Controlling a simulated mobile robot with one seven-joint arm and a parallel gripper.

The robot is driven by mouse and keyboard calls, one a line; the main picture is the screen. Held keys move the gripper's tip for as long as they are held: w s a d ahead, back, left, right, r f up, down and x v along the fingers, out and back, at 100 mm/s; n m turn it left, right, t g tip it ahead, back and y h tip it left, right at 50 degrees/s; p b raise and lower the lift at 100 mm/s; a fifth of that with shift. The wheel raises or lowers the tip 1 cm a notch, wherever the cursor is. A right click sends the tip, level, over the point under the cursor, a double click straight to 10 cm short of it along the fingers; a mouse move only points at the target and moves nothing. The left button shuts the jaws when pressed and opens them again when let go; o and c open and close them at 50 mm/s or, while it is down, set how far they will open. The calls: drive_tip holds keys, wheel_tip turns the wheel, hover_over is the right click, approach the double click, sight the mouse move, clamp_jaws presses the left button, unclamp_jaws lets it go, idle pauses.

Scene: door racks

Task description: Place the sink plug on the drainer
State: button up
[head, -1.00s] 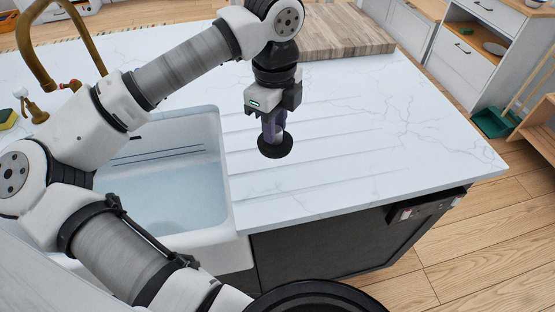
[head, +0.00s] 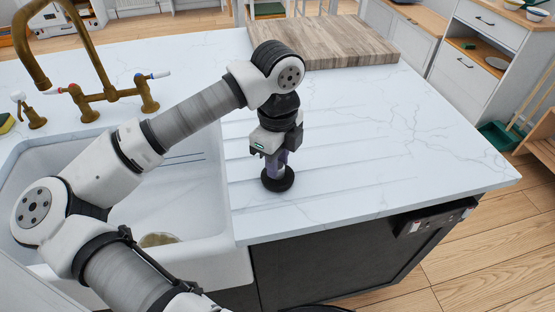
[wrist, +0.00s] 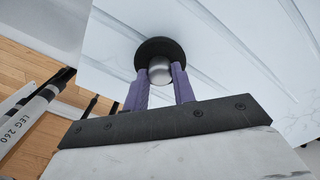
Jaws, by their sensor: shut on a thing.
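The sink plug (head: 278,180) is a black round disc with a silver knob, which shows in the wrist view (wrist: 160,50). My gripper (head: 276,163) points down, its purple fingers shut around the knob; they also show in the wrist view (wrist: 160,77). The plug is roughly level, over the drainer (head: 345,185), the grooved white marble-look counter right of the sink. The disc is at or very close to the drainer surface; I cannot tell whether it touches.
The white sink (head: 205,205) is to the left, with a brass tap (head: 112,95) behind it. A wooden board (head: 340,42) lies at the back of the counter. A sponge (head: 6,122) is at the far left. The drainer right of the plug is clear.

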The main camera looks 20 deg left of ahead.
drive_tip(key=o, duration=1)
drive_tip(key=shift+f, duration=0.1)
wheel_tip(320, 180, up, 12)
drive_tip(key=b, duration=0.1)
drive_tip(key=shift+r, duration=0.2)
